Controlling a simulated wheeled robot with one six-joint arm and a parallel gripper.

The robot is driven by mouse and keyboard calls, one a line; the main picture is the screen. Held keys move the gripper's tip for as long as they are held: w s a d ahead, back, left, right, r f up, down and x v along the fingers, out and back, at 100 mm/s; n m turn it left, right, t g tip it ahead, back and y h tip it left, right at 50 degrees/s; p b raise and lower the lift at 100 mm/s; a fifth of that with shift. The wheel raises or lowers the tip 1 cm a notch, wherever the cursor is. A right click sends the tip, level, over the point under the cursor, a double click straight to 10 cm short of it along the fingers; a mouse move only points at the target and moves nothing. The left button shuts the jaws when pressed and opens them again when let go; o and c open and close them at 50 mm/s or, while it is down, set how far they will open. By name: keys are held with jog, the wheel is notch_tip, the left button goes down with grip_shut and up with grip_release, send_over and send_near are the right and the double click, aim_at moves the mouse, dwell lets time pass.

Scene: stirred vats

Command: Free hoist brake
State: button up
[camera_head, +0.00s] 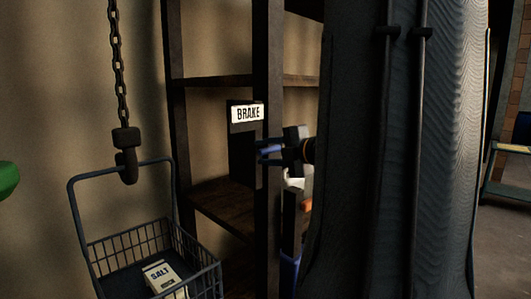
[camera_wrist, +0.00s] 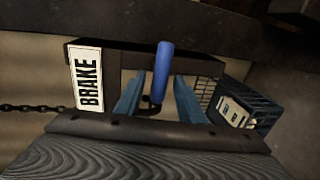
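The hoist brake is a dark plate (camera_head: 242,152) on a shelf post, under a white sign reading BRAKE (camera_head: 246,112). The sign also shows in the wrist view (camera_wrist: 87,80). The brake lever has a blue handle (camera_wrist: 162,70), seen in the wrist view with its lower end on a dark pivot. My gripper (camera_wrist: 158,80) is open, with one finger on each side of the lever and gaps visible beside it. In the head view my gripper (camera_head: 272,154) is at the brake plate's right side; the handle is mostly hidden there.
A chain (camera_head: 117,60) with a hook (camera_head: 126,155) holds a wire basket (camera_head: 85,232) by its handle. A salt box (camera_head: 162,277) lies in it. Wooden shelves (camera_head: 225,203) stand behind the brake. A green object (camera_head: 7,178) shows at the left edge.

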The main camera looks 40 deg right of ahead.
jog(key=v, duration=0.7)
jog(key=shift+s+b, duration=0.3)
jog(key=shift+s, duration=0.1)
jog(key=shift+r, duration=0.1)
